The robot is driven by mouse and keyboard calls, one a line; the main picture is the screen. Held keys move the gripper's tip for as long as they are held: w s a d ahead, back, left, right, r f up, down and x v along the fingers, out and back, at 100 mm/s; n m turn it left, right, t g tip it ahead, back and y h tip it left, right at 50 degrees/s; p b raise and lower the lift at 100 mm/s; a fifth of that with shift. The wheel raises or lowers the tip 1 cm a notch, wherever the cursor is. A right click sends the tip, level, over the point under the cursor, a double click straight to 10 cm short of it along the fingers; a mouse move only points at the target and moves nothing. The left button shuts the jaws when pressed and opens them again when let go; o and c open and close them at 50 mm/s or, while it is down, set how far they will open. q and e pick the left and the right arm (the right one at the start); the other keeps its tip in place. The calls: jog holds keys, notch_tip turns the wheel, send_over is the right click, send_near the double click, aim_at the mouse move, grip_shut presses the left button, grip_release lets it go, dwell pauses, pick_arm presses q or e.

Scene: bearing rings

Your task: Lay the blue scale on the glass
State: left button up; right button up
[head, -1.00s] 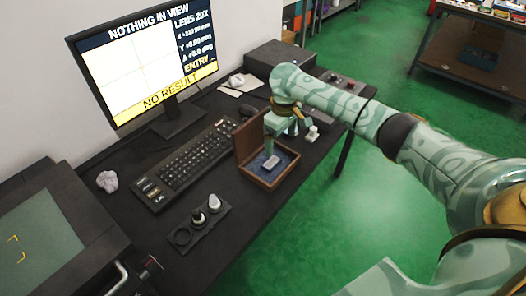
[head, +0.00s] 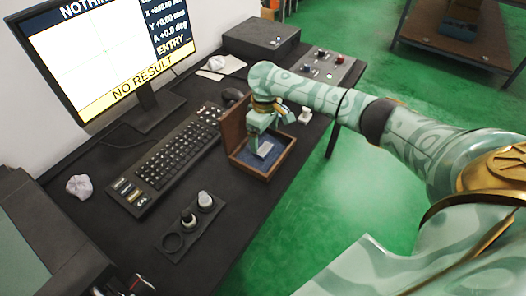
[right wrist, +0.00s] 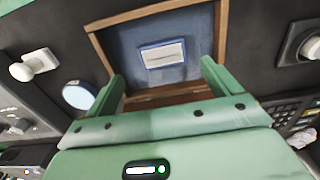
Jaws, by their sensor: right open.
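The blue scale, a small plate with a blue border and pale face (right wrist: 162,54), lies flat in an open wooden box (head: 229,122) with a blue lining. It also shows in the head view (head: 264,149). My right gripper (head: 258,145) is open and empty over the box. In the right wrist view its two fingers (right wrist: 160,76) stand apart, one to each side of the scale in the picture, without visible contact. A grey-green panel, which looks like the glass (head: 14,246), is cut off at the left edge of the head view. My left gripper is not in view.
A monitor (head: 100,50) reading "NO RESULT" and a keyboard (head: 168,160) stand left of the box. A holder (head: 178,241) with small round parts lies in front. A dark case (head: 262,42) and a control panel (head: 325,66) are behind.

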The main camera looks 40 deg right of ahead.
aim_at(264, 149)
jog(key=f+b, duration=0.1)
jog(key=f, duration=0.1)
jog(key=f+b, duration=0.2)
jog(key=f, duration=0.1)
jog(key=shift+s+a+f, duration=0.1)
jog(key=shift+s+f, duration=0.05)
jog(key=shift+s, duration=0.05)
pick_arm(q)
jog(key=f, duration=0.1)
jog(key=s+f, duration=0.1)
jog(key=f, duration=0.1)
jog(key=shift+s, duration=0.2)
pick_arm(e)
jog(key=shift+r, duration=0.25)
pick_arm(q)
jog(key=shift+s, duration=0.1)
pick_arm(e)
jog(key=c, duration=1.2)
